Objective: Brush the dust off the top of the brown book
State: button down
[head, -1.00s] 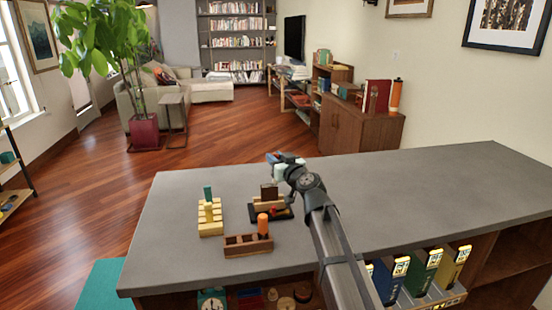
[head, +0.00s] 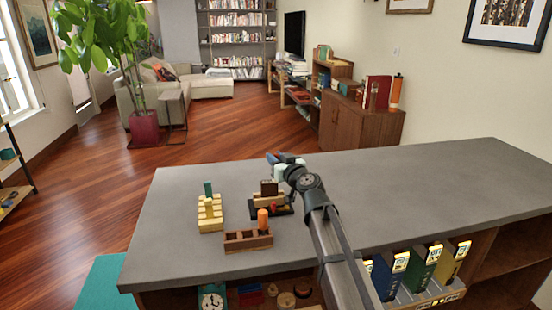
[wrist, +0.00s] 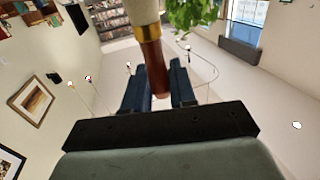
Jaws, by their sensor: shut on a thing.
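The brown book (head: 268,188) stands upright in a small wooden holder (head: 262,200) on a dark base near the middle of the grey counter. My gripper (head: 273,158) is just above and behind the book in the head view, apart from it as far as I can tell. In the wrist view my gripper (wrist: 158,88) is shut on the red-brown handle of a brush (wrist: 151,66). The brush has a gold band and cream bristles, which run out of the top of that view. In the head view I cannot make out the brush clearly. Dust on the book is too small to see.
A yellow rack (head: 210,214) with a green piece stands left of the book. A brown wooden box (head: 247,242) with an orange cylinder (head: 263,219) stands in front. The grey counter's (head: 430,185) right side is clear.

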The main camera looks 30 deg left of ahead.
jog(key=shift+s+a+r, duration=0.1)
jog(key=shift+s+a, duration=1.5)
jog(key=shift+w+d, duration=1.6)
jog(key=shift+s+a, duration=0.65)
jog(key=shift+a, duration=0.35)
jog(key=shift+s+a, duration=0.6)
jog(key=shift+a, duration=0.4)
jog(key=shift+w+d, duration=1.6)
jog(key=shift+d, duration=0.05)
jog(key=shift+s+a, duration=1.6)
jog(key=shift+a, duration=0.05)
jog(key=shift+w+d, duration=0.75)
jog(key=shift+d, duration=0.2)
jog(key=shift+w+d, duration=0.7)
jog(key=shift+d, duration=0.2)
jog(key=shift+s+a, duration=1.65)
